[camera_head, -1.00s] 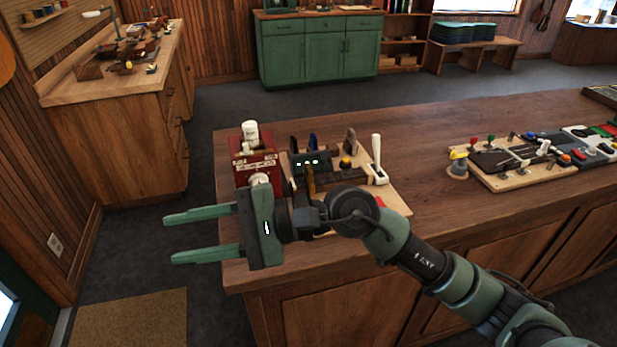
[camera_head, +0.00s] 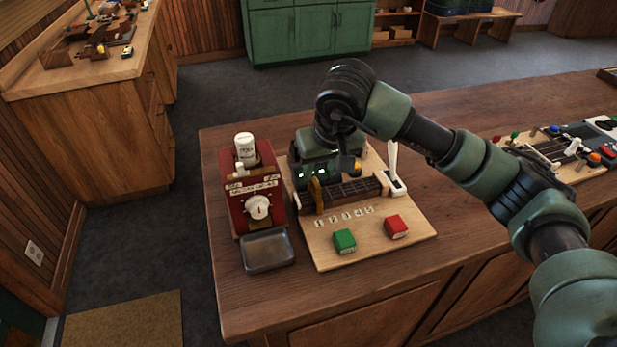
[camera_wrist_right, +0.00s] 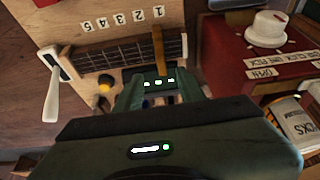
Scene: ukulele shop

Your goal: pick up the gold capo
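The gold capo (camera_head: 317,194) stands upright across a short dark fretboard (camera_head: 352,190) on a light wooden board. In the right wrist view the capo (camera_wrist_right: 159,50) shows beyond a small dark box with green lights (camera_wrist_right: 158,83). My right gripper (camera_head: 320,152) points down behind this box, close behind the capo and apart from it. Its fingers are mostly hidden in the head view. In the wrist view they appear spread, one on each side of the box, with the capo not between them. My left gripper is out of view.
A red box with a white dial (camera_head: 258,207) and a grey metal tray (camera_head: 268,251) stand left of the board (camera_head: 325,256). A white lever (camera_head: 393,165) rises at its right. Green (camera_head: 344,240) and red (camera_head: 396,226) blocks sit in front. The counter's front right is clear.

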